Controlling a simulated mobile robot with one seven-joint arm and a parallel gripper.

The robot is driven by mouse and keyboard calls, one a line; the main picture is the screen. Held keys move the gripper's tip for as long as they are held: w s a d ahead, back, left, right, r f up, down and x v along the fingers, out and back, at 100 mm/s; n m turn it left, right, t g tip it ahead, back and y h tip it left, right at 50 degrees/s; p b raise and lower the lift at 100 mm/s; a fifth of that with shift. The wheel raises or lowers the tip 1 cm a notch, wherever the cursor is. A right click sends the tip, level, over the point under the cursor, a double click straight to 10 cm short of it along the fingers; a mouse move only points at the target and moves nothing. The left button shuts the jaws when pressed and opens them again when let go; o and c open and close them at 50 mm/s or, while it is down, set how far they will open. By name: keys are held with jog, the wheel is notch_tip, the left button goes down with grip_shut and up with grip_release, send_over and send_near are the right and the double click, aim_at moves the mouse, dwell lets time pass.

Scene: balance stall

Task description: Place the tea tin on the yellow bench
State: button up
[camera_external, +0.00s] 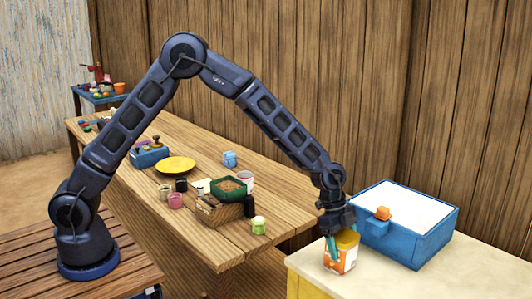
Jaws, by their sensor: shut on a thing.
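The tea tin, an orange and white can with a yellow top (346,258), is at the left part of the yellow bench's pale top. My gripper (336,236) comes down from above and is shut on the tin. The tin looks about upright, and its base is at or just above the bench top; I cannot tell if it touches. The yellow bench (400,284) fills the lower right, with a cream top and a yellow side. The gripper hides part of the tin's upper edge.
A blue box (405,241) with a white top and an orange piece (381,213) on it stands on the bench close behind and right of the tin. The bench top in front is clear. A long wooden table (200,240) holds a yellow plate (176,164), crates and several small jars.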

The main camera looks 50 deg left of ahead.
jog(key=o, duration=1.1)
jog(key=v, duration=1.2)
jog(key=shift+a, duration=0.1)
jog(key=s+a+r+n+t+y, duration=0.1)
jog(key=s+a+r+n, duration=0.25)
jog(key=a+r, duration=0.4)
jog(key=s+a+r+n+t, duration=0.15)
jog(key=s+a+r, duration=0.25)
jog(key=a, duration=0.6)
jog(key=s+a+r+n+y, duration=0.1)
jog(key=s+a+r+n, duration=0.2)
jog(key=a+r, duration=0.45)
jog(key=s+a+n, duration=0.3)
jog(key=s+a, duration=0.4)
jog(key=s, duration=0.1)
jog(key=s+a+n+t+y, duration=0.1)
jog(key=s+a+n, duration=0.2)
jog(key=s+a, duration=0.4)
jog(key=s+a+f+n+t+y, duration=0.1)
jog(key=s+a+n, duration=0.3)
jog(key=s+a, duration=0.4)
jog(key=shift+s+f, duration=0.1)
jog(key=shift+s, duration=0.45)
